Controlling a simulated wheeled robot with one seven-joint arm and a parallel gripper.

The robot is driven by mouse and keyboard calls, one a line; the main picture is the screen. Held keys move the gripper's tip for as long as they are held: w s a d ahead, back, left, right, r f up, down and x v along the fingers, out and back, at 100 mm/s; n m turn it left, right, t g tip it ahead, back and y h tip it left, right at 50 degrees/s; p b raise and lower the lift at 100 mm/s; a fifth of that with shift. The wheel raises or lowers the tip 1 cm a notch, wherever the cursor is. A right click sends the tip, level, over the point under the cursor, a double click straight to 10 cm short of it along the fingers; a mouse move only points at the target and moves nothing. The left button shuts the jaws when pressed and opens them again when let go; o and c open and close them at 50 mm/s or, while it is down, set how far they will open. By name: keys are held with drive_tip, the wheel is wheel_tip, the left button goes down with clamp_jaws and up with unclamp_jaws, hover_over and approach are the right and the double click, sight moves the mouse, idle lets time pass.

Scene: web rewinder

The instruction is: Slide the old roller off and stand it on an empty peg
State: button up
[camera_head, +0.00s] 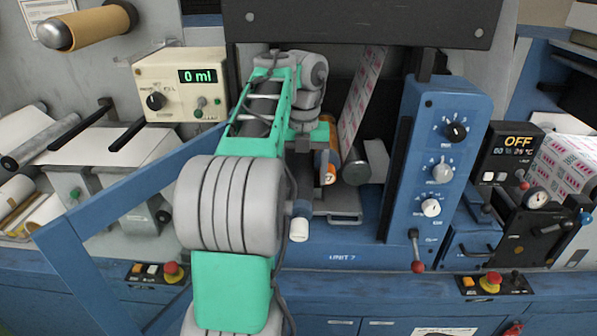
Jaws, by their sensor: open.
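My arm reaches into the recess of the machine marked UNIT 7. My gripper (305,165) is open beside an orange roller (327,168) whose front end shows a 7. The arm hides part of that roller, and I cannot tell whether the fingers touch it. A grey roller (356,172) lies just right of the orange one, end towards me. I cannot tell which of the two is the old roller. No empty peg can be made out clearly.
A blue control panel (432,165) with knobs stands close on the right of the recess. A printed web (362,95) runs down behind it. A cream meter box (181,86) reading 0 ml and a slanting blue bar (130,182) stand on the left.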

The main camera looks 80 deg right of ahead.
sight(302, 189)
wheel_tip(302, 189, down, 8)
drive_tip(key=b, duration=0.6)
drive_tip(key=shift+w+a+r+b, duration=0.1)
drive_tip(key=shift+b, duration=0.25)
drive_tip(key=shift+r, duration=0.1)
drive_tip(key=shift+c, duration=0.4)
clamp_jaws()
drive_tip(key=shift+r, duration=0.1)
drive_tip(key=shift+r+p, duration=0.1)
drive_tip(key=shift+p, duration=0.2)
